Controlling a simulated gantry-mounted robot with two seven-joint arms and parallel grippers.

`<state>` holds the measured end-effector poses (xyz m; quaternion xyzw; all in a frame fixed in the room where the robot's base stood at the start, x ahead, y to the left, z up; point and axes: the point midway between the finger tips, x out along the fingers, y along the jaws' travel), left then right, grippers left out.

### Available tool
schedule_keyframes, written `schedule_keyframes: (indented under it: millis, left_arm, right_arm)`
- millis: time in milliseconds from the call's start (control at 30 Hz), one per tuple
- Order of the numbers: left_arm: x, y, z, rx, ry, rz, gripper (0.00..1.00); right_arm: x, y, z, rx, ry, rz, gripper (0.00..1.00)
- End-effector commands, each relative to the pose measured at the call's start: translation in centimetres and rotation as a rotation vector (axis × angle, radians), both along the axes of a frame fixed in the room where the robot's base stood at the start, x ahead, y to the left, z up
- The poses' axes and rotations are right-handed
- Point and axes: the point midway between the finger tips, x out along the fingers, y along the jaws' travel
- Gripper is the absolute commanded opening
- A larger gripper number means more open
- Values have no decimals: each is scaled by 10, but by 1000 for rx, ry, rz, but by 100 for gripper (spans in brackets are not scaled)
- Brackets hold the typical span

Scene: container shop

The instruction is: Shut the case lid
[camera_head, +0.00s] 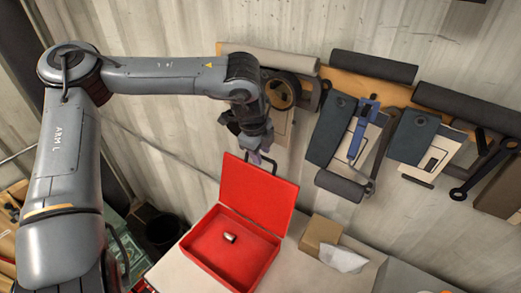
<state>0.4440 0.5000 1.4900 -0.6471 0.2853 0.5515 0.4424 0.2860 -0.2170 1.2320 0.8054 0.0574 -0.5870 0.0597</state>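The red case (218,262) stands open on the light bench top. Its lid (258,193) is raised, leaning back toward the wall. A small silver cylinder (230,238) lies inside the case. My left gripper (258,158) points down just above and behind the top edge of the lid, near a dark handle-like loop. I cannot tell whether it touches the lid or whether its fingers are open. My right gripper is not in view.
A cardboard box (320,233) and a crumpled white cloth or paper (343,259) lie right of the case. Tools and dark rolls (373,67) hang on the wall behind. A black bin (163,230) stands left of the bench.

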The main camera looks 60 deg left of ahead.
Motion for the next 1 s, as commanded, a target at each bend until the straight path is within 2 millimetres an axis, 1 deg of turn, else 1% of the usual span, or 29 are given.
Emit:
schedule_keyframes:
  millis: [200, 267, 400, 467, 833, 1000]
  left_arm:
    - [0, 0, -1, 0, 0, 0, 38]
    - [0, 0, -1, 0, 0, 0, 30]
    - [0, 0, 0, 0, 0, 0, 9]
    - [0, 0, 0, 0, 0, 0, 0]
    - [0, 0, 0, 1, -2, 0, 0]
    - [6, -4, -2, 12, -21, -10, 0]
  right_arm:
    - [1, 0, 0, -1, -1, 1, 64]
    - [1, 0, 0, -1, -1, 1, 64]
    - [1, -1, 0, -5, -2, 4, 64]
    - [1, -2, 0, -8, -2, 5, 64]
    - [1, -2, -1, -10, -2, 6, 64]
    - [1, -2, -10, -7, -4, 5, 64]
